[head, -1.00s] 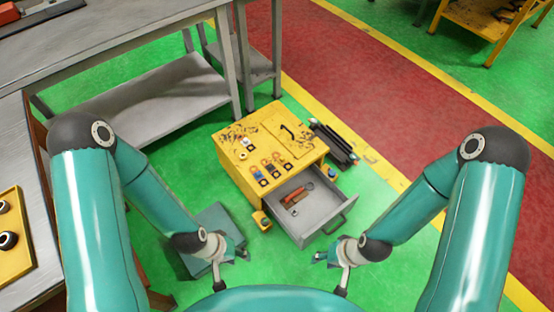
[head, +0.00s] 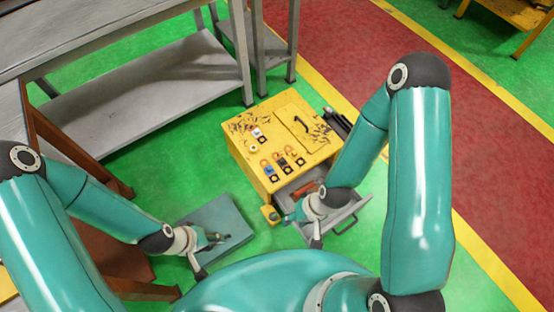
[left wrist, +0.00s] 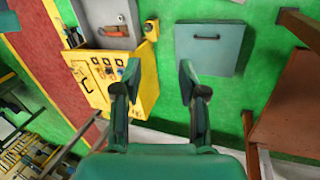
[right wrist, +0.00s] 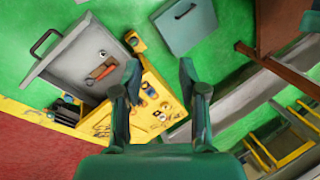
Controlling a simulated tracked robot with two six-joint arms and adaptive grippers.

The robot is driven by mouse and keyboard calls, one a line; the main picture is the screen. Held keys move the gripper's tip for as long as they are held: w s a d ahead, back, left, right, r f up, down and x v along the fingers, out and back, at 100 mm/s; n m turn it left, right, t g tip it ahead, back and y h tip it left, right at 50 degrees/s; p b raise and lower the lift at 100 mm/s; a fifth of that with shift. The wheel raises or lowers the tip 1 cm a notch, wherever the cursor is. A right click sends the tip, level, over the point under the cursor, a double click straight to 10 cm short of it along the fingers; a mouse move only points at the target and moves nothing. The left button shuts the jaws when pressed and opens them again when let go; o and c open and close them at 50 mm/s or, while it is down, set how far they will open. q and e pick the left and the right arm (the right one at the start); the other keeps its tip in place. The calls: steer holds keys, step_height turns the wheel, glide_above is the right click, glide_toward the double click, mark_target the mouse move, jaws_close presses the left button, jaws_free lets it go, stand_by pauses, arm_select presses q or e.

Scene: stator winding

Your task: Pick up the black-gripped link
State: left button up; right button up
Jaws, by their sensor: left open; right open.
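I cannot tell for sure which item is the black-gripped link. Several small links or clips with orange, blue and dark parts lie on the yellow cabinet (head: 262,181), too small to tell apart. The open grey drawer (right wrist: 72,77) holds an orange-red piece (right wrist: 102,71) and a small dark-and-white piece (right wrist: 103,54). My right gripper (head: 296,217) is open and empty; in the head view its wrist covers part of the drawer. My left gripper (head: 217,243) is open and empty, over the blue-grey case to the left of the cabinet.
The blue-grey case (left wrist: 210,45) with a dark handle lies on the green floor. A small yellow block (head: 270,214) is by the cabinet's front corner. Grey workbenches (head: 150,110) stand behind on the left. Dark bars (head: 337,122) lie beyond the cabinet.

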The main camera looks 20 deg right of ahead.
mark_target(282, 159)
arm_select(q)
steer(key=shift+w, duration=0.15)
